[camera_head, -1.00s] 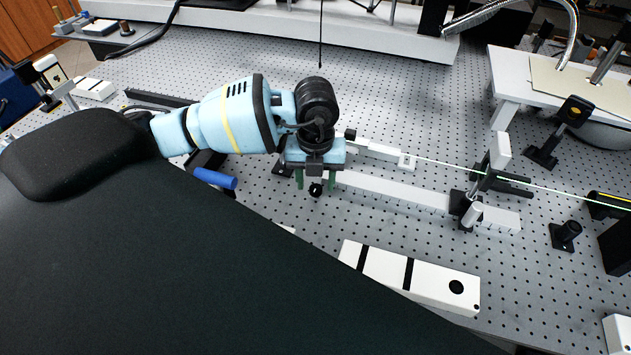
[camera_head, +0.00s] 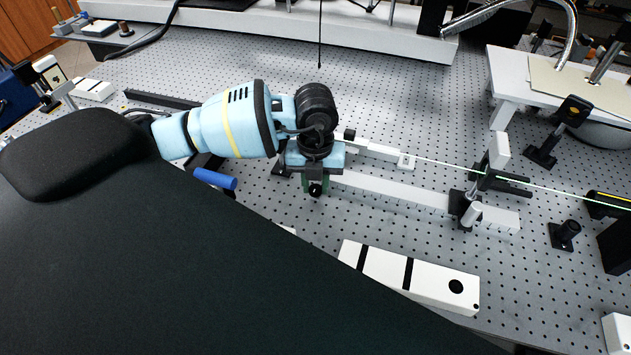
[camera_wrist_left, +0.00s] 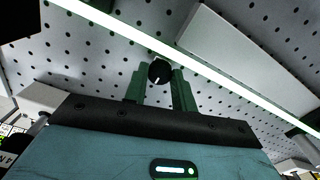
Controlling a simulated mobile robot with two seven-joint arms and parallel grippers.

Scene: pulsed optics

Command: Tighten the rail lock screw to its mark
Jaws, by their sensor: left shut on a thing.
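My left gripper (camera_head: 313,184) points down at the near end of the white rail (camera_head: 395,190). Its green fingers are closed around a small black round knob (camera_head: 315,190), which I take to be the rail lock screw. In the left wrist view the knob (camera_wrist_left: 159,71) sits between the tips of the two fingers (camera_wrist_left: 160,88), with a small pale mark on its dark face. The knob's shaft and the target mark are hidden or too small to make out. My right gripper is not in view.
A white block with black bands (camera_head: 430,280) lies in front on the perforated table. A blue-handled tool (camera_head: 215,179) lies left of the gripper.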

